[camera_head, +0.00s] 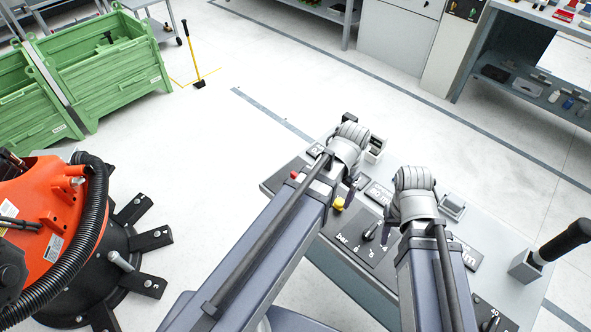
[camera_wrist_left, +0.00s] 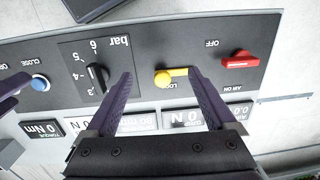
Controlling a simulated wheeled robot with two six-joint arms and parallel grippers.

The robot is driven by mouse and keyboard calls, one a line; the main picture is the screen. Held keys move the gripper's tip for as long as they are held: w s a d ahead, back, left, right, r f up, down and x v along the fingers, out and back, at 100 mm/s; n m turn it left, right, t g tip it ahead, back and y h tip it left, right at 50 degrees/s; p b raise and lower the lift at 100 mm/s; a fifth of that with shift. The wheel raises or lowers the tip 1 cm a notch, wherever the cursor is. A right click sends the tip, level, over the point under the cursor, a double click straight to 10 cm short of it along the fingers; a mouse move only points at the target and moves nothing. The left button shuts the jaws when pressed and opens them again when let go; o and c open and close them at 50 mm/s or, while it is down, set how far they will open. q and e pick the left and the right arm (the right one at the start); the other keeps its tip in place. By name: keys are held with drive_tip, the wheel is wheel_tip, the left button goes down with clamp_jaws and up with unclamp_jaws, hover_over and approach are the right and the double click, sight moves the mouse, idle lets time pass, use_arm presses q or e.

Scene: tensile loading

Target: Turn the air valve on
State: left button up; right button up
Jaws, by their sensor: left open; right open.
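The air valve is a red knob (camera_wrist_left: 240,62) on the dark control panel, between the labels OFF and AIR ON; in the left wrist view it lies to the right of my left gripper. It also shows as a small red spot in the head view (camera_head: 294,175). My left gripper (camera_wrist_left: 161,76) is open, its fingers either side of the yellow knob (camera_wrist_left: 170,77); I cannot tell whether they touch it. The red knob is outside the fingers. My right gripper (camera_head: 387,228) is open over the panel, its fingers partly hidden by its wrist.
A black dial (camera_wrist_left: 97,77) with a bar scale and a blue button (camera_wrist_left: 40,83) marked CLOSE share the panel. A black-handled tool in a holder (camera_head: 525,265) stands at the bench's right. Green crates (camera_head: 100,75) and an orange machine (camera_head: 55,205) are at left.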

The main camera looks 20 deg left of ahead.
use_arm(q)
drive_tip(key=shift+o, duration=0.6)
drive_tip(key=shift+h, duration=0.4)
drive_tip(key=w+a, duration=0.2)
drive_tip(key=a, duration=0.2)
drive_tip(key=w+a, duration=0.3)
drive_tip(key=a, duration=0.2)
drive_tip(key=w+a, duration=0.2)
drive_tip(key=a, duration=0.3)
drive_tip(key=shift+w+a+f, duration=0.15)
drive_tip(key=shift+w+f, duration=0.15)
drive_tip(key=shift+a, duration=0.35)
wheel_tip(320, 180, down, 8)
drive_tip(key=b, duration=0.8)
drive_tip(key=shift+d, duration=0.1)
use_arm(e)
wheel_tip(320, 180, down, 8)
drive_tip(key=shift+d+f, duration=0.1)
drive_tip(key=shift+f, duration=0.15)
use_arm(q)
drive_tip(key=shift+r, duration=0.1)
use_arm(e)
drive_tip(key=shift+r, duration=0.1)
use_arm(q)
drive_tip(key=c, duration=1.1)
